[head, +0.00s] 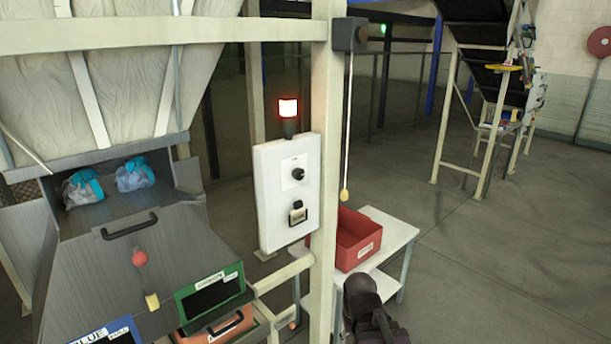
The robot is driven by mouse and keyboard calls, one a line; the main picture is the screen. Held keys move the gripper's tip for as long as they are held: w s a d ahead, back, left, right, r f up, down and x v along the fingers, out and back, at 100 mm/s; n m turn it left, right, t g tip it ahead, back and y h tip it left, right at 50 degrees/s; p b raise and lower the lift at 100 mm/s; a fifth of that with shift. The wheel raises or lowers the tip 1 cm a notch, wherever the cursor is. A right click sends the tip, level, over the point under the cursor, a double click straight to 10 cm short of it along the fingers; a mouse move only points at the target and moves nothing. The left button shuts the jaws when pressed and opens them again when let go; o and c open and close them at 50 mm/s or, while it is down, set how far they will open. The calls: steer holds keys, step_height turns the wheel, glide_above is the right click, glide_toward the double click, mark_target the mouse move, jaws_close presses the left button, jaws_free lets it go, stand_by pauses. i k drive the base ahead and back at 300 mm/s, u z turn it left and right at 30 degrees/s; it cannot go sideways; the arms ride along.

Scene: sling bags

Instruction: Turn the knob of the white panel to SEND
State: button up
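The white panel (272,215) is mounted at the left of a cream post, near the middle of the head view. A round black knob (299,174) sits on a pale label plate in its upper half. The lettering is too small to read, and I cannot tell which mark the knob points to. A red lamp (288,108) glows on top of the panel. Dark rounded parts of my arm show at the bottom, right of the post and well below the panel. My gripper's fingers are not visible, and nothing touches the knob.
Below the knob is a second black fitting with a small framed label (298,215). A pull cord (346,130) hangs right of the post. A red crate (355,240) stands on a white table (395,240). A chute with bagged items (135,174) is at left. Floor is open at right.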

mark_target(298, 173)
steer(key=z, duration=0.15)
steer(key=k, duration=1.05)
steer(key=u, duration=0.65)
steer(key=i, duration=1)
steer(key=u, duration=0.05)
